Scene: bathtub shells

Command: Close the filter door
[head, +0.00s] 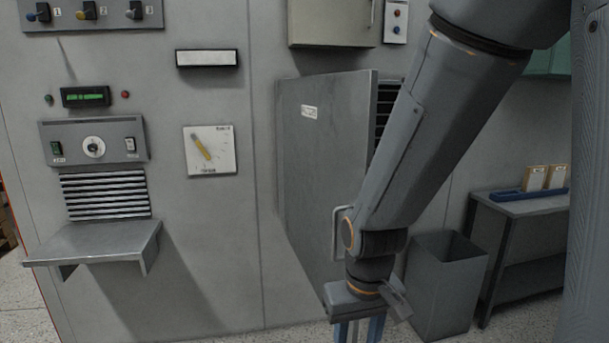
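The filter door (315,150) is a grey metal panel with a small white label near its top left. It stands open, swung out from the grey machine wall along its left side. Dark slats (385,110) show behind its right edge. A light bar handle (337,232) is on the door's right side, partly hidden by my arm. My gripper (358,333) points down at the bottom of the view, in front of the door's lower right part. Its two blue fingers are apart with nothing seen between them. The fingertips are cut off by the frame.
A grey bin (447,285) stands right of my gripper, beside a grey table (525,207) with a blue tray. A shelf (97,243) juts from the machine at the left. A wall box (330,22) hangs above the door. Speckled floor shows at the lower edge.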

